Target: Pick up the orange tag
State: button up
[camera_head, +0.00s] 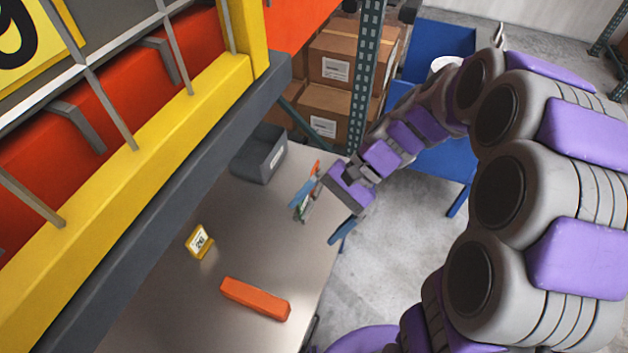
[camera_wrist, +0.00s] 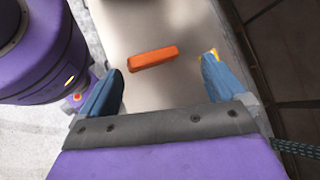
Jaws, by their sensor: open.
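A small yellow-orange framed tag (camera_head: 200,242) with a white, numbered face stands tilted on the table in the head view; it is the tag-like thing here. A yellow-orange bit (camera_wrist: 211,55) shows at the right fingertip in the wrist view, mostly hidden by that finger; it may be this tag. My gripper (camera_head: 313,222) is open above the table's right edge, to the right of the tag and apart from it. In the wrist view my gripper (camera_wrist: 163,70) has its two blue fingers spread with nothing held between them.
An orange bar (camera_head: 255,299) lies on the table (camera_head: 160,300); it also shows in the wrist view (camera_wrist: 153,58). A grey bin (camera_head: 258,155) stands at the back. A yellow and grey rack beam (camera_head: 170,135) overhangs the left.

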jog(key=w+d+f+m+t+y, duration=0.15)
jog(key=w+f+m+y, duration=0.3)
jog(key=w, duration=0.45)
jog(key=w+f+m+t+y, duration=0.25)
jog(key=w+f, duration=0.35)
jog(key=w, duration=0.3)
jog(key=w+d+f+m+t, duration=0.2)
jog(key=w+d+f+m, duration=0.1)
jog(key=f, duration=0.3)
jog(key=w+d+f+m+t+b, duration=0.1)
jog(key=w+d+f+m+t, duration=0.1)
jog(key=d+f, duration=0.3)
jog(key=w+d+f+m+t, duration=0.3)
jog(key=d+f+m+t, duration=0.1)
jog(key=f, duration=0.3)
jog(key=shift+w+m+y, duration=0.35)
jog(key=shift+m+y, duration=0.05)
jog(key=shift+m, duration=0.1)
jog(key=b+x, duration=0.2)
jog(key=x, duration=0.9)
jog(key=shift+w+a, duration=0.1)
jog(key=shift+a, duration=0.15)
jog(key=b+x, duration=0.1)
jog(key=x, duration=0.1)
jog(key=f+b+x, duration=0.1)
jog(key=x, duration=0.1)
jog(key=shift+w+a+r, duration=0.1)
jog(key=shift+w+a, duration=0.05)
jog(key=shift+a, duration=0.5)
